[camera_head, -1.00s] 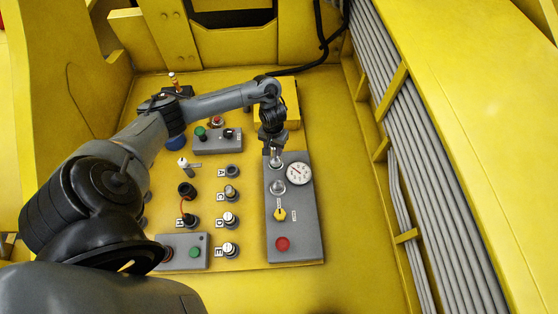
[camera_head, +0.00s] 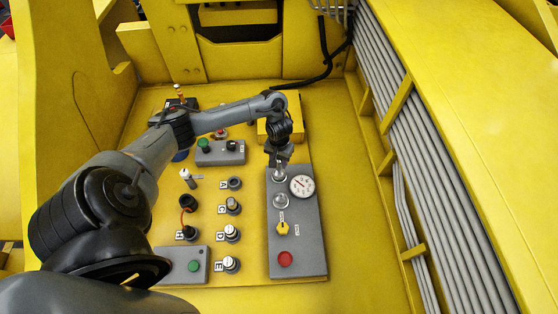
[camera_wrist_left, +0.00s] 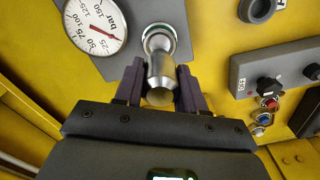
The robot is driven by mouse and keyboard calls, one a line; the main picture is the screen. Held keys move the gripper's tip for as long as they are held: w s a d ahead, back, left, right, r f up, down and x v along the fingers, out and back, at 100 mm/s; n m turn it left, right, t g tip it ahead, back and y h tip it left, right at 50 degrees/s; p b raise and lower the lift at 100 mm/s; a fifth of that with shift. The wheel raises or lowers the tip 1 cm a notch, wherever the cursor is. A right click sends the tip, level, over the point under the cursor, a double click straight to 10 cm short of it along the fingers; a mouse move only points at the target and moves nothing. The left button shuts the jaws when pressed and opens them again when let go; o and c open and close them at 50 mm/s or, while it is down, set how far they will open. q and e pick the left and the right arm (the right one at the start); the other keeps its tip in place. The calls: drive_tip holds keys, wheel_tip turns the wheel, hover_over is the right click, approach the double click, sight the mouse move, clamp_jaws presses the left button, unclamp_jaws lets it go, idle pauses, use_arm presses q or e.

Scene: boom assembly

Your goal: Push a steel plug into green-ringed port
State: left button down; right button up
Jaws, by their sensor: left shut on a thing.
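The steel plug (camera_wrist_left: 160,72) is a silver stepped cylinder between the fingers of my left gripper (camera_wrist_left: 160,86) in the left wrist view. The gripper is shut on it. Its far end meets the green-ringed port (camera_wrist_left: 172,38) on the grey panel; a thin green edge shows around it. I cannot tell how deep the plug sits. In the head view my left gripper (camera_head: 279,160) is over the top end of the grey panel (camera_head: 311,240), and the plug (camera_head: 279,176) shows just below it. My right gripper is not in view.
A pressure gauge (camera_head: 302,186) is close beside the plug. A second silver fitting (camera_head: 281,201), a yellow knob (camera_head: 282,229) and a red button (camera_head: 285,259) lie farther down the panel. Lettered sockets stand left of it, and grey pipes (camera_head: 425,160) run along the right wall.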

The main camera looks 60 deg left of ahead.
use_arm(q)
drive_tip(key=shift+f+b, duration=1.45)
drive_tip(key=shift+b, duration=0.25)
drive_tip(key=shift+f, duration=1.3)
drive_tip(key=c, duration=0.6)
unclamp_jaws()
drive_tip(key=shift+r, duration=0.1)
